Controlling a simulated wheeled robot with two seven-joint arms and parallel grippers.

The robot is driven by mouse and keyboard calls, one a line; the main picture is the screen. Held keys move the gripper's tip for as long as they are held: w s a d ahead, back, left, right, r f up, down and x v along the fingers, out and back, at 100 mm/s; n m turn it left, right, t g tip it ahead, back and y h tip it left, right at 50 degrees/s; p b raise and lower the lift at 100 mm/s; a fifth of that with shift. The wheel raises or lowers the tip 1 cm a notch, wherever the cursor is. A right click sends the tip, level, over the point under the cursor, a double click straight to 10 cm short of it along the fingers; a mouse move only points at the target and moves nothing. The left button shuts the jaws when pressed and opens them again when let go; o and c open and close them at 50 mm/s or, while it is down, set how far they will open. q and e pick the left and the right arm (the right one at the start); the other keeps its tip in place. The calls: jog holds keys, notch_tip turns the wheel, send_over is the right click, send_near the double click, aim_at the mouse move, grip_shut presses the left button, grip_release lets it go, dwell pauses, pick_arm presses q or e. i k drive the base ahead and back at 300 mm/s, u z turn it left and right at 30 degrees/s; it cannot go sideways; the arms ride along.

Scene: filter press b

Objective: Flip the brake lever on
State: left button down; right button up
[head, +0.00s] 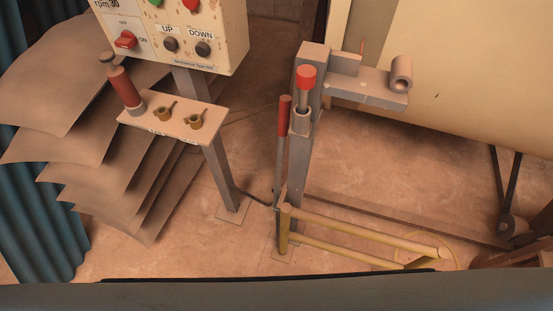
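No label that I can read marks the brake lever. A long lever with a slim red grip (284,117) stands upright along the left side of a grey post (299,165), right of the middle of the head view. A short lever with a red knob (306,77) sits in a socket at the front of the same post. Another lever with a thick red handle (123,86) leans to the left on a small shelf (187,123) under the control box. Neither of my grippers is in view, and nothing touches these levers.
The control box (175,40) has a red ON/OFF switch (125,39) and UP and DOWN buttons. Two small brass valves (163,113) are on the shelf. Yellow rails (363,234) run low at the right. Stacked sheets (60,80) fill the left. Floor between the posts is mostly open.

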aim_at(285, 103)
jog(key=u, duration=1.65)
jog(key=i, duration=0.65)
jog(key=z, duration=2.85)
